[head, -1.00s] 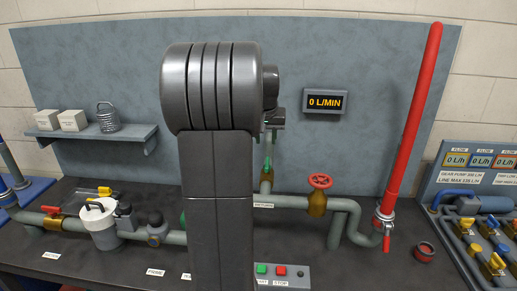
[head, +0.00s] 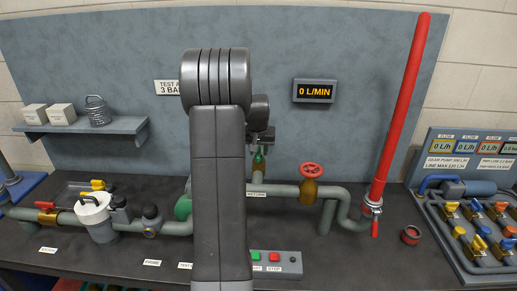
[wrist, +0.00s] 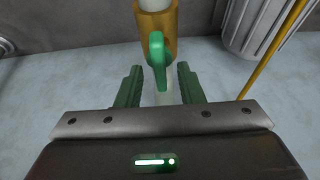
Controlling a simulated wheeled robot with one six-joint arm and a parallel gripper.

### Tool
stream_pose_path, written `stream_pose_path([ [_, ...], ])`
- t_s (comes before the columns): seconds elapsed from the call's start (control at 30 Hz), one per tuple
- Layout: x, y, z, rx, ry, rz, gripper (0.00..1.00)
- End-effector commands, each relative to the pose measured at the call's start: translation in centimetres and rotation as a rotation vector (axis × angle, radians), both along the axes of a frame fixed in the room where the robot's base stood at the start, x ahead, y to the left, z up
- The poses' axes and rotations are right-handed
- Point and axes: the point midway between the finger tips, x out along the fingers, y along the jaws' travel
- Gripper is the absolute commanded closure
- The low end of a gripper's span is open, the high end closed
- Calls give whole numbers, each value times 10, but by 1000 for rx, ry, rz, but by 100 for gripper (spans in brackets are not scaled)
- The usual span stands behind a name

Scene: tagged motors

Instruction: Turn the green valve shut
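The green valve has a green lever handle (wrist: 158,58) on a brass body (wrist: 157,28), seen at the top middle of the wrist view. In the head view the green handle (head: 258,160) shows small on an upright pipe just right of my arm. My gripper (wrist: 160,70) is open, with one finger on each side of the handle's lower end. A gap shows between the handle and each finger, and nothing is held. In the head view my arm hides most of the gripper.
A red wheel valve (head: 312,171) and a tall red pole (head: 403,110) stand to the right. A display (head: 314,90) reads 0 L/MIN. A button box (head: 275,263) sits at the bench front. A yellow rod (wrist: 275,48) and a grey ribbed cylinder (wrist: 258,25) are right of the gripper.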

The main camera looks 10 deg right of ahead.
Motion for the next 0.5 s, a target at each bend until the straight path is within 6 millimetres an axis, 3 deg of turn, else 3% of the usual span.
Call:
stream_pose_path([
  [0.33, 1, 0, -3, 0, 0, 0, 68],
  [0.5, 1, 0, -3, 0, 0, 0, 100],
])
